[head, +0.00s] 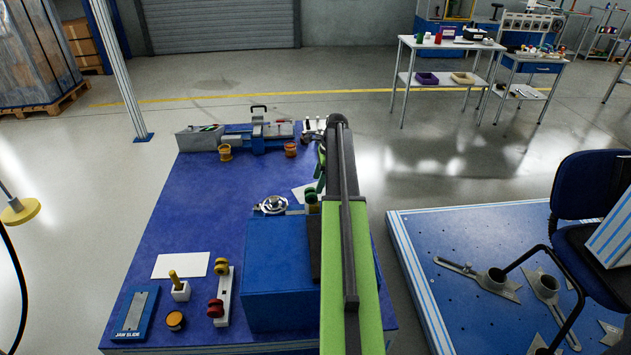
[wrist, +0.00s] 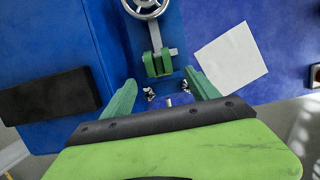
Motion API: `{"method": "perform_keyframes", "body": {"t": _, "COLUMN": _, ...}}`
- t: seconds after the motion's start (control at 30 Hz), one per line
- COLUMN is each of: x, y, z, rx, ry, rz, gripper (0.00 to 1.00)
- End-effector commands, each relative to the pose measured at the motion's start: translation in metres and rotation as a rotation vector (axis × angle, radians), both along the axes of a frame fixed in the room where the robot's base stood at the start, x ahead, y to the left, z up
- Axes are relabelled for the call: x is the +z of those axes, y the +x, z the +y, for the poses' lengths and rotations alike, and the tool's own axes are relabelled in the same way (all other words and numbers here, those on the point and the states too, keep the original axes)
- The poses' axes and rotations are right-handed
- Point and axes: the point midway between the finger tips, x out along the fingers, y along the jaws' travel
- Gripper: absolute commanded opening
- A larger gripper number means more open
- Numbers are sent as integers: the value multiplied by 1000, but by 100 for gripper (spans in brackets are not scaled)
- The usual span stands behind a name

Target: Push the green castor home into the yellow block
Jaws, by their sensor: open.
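The green castor (wrist: 158,64) sits at the end of a grey bar in the wrist view, on the blue fixture. In the head view the green castor (head: 311,195) shows beside my arm, partly hidden by it. A small yellowish part (head: 313,208) shows just below it; I cannot tell whether this is the yellow block. In the wrist view no yellow block is clear. My gripper (wrist: 160,80) is open, its two green fingers spread to either side of the castor's near end. Nothing is seen held between them. Whether the fingers touch the castor is unclear.
A silver handwheel (wrist: 148,8) lies beyond the castor. A black block (wrist: 45,95) lies left and a white sheet (wrist: 228,55) right. A blue box (head: 280,270) stands on the blue table (head: 215,225). A vise (head: 258,135) stands at the back. Coloured knobs (head: 215,307) stand at front left.

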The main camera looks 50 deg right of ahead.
Motion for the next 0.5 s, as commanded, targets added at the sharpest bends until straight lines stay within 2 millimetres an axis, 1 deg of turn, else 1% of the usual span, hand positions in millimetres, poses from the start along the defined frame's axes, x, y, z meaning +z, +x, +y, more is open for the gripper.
{"method": "perform_keyframes", "body": {"t": 0.03, "x": 25, "y": -2, "z": -2, "rx": -1, "ry": 0, "rz": 0, "gripper": 69}}
{"method": "perform_keyframes", "body": {"t": 0.3, "x": 85, "y": -12, "z": -14, "rx": 0, "ry": 0, "rz": 0, "gripper": 69}}
{"method": "perform_keyframes", "body": {"t": 0.4, "x": 101, "y": -15, "z": -18, "rx": 0, "ry": 0, "rz": 0, "gripper": 69}}
{"method": "perform_keyframes", "body": {"t": 0.5, "x": 108, "y": -17, "z": -20, "rx": 0, "ry": 0, "rz": 0, "gripper": 69}}
